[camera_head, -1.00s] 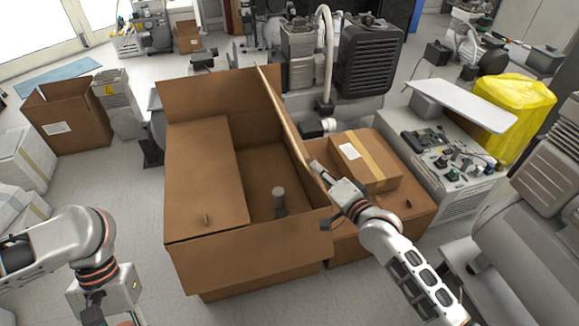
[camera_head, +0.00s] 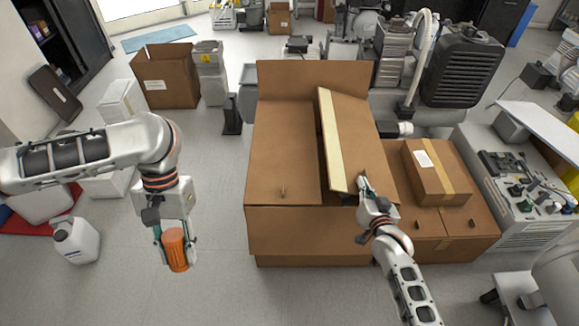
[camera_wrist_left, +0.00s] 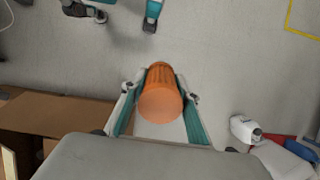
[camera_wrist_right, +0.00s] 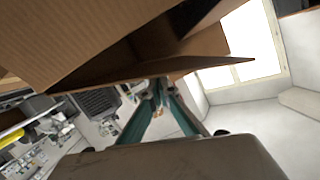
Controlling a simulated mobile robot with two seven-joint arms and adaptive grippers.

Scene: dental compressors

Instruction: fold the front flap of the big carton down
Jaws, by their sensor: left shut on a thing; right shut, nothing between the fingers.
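The big brown carton (camera_head: 310,228) stands on the floor in the middle of the head view. Its left flap (camera_head: 283,150) lies folded inward. Its right flap (camera_head: 352,130) is tilted inward over the opening, with a pale strip along its left edge. The back flap (camera_head: 315,78) stands up. The front flap (camera_head: 300,230) appears to hang down outside the front. My right gripper (camera_head: 362,184) is shut and empty at the right flap's front end; contact is unclear. Carton board (camera_wrist_right: 120,45) fills the right wrist view's top. My left gripper (camera_head: 174,248) is shut on an orange ribbed cylinder (camera_wrist_left: 160,95), left of the carton.
A smaller taped carton (camera_head: 436,172) sits on another box (camera_head: 455,225) right of the big carton. An open carton (camera_head: 168,75) stands at the back left. A white jug (camera_head: 75,240) is at the far left. The floor in front is clear.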

